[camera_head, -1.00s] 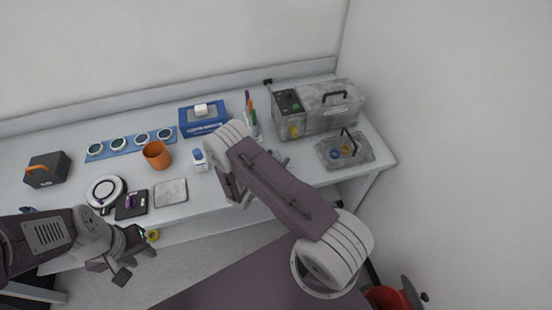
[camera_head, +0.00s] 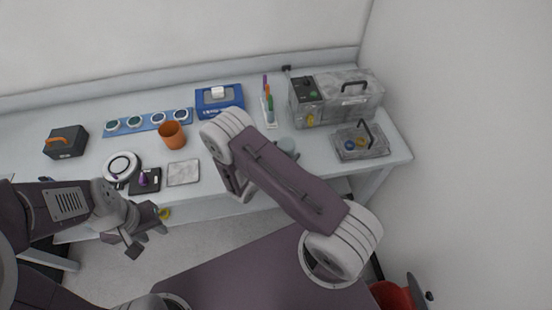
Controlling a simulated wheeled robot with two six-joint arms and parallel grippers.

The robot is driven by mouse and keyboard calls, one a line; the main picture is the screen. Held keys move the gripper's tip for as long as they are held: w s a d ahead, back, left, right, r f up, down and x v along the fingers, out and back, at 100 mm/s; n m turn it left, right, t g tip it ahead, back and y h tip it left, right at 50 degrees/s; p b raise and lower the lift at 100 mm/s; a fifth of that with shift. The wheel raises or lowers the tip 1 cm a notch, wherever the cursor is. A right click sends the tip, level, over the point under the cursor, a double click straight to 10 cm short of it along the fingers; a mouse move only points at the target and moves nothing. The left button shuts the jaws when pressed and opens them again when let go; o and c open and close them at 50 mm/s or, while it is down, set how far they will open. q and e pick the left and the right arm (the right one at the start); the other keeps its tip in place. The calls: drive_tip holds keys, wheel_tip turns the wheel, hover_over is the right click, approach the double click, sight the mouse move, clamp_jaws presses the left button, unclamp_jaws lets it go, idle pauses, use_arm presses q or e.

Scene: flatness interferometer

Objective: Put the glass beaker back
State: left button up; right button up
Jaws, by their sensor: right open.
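A grey, see-through cup (camera_head: 288,147), which may be the glass beaker, stands on the bench just beyond my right forearm, partly hidden by it. My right gripper (camera_head: 237,186) is mostly hidden under its own arm near the bench's front edge. It is open, and I see nothing held in it. My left gripper (camera_head: 146,240) is low at the left, in front of the bench edge. Its fingers are small and partly covered, so I cannot tell its state.
A blue strip with round pieces (camera_head: 148,123) lies behind. A grey plate (camera_head: 183,173) lies near the front.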

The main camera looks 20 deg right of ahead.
drive_tip(key=v, duration=0.7)
drive_tip(key=shift+r+b, duration=0.1)
drive_tip(key=shift+b, duration=0.25)
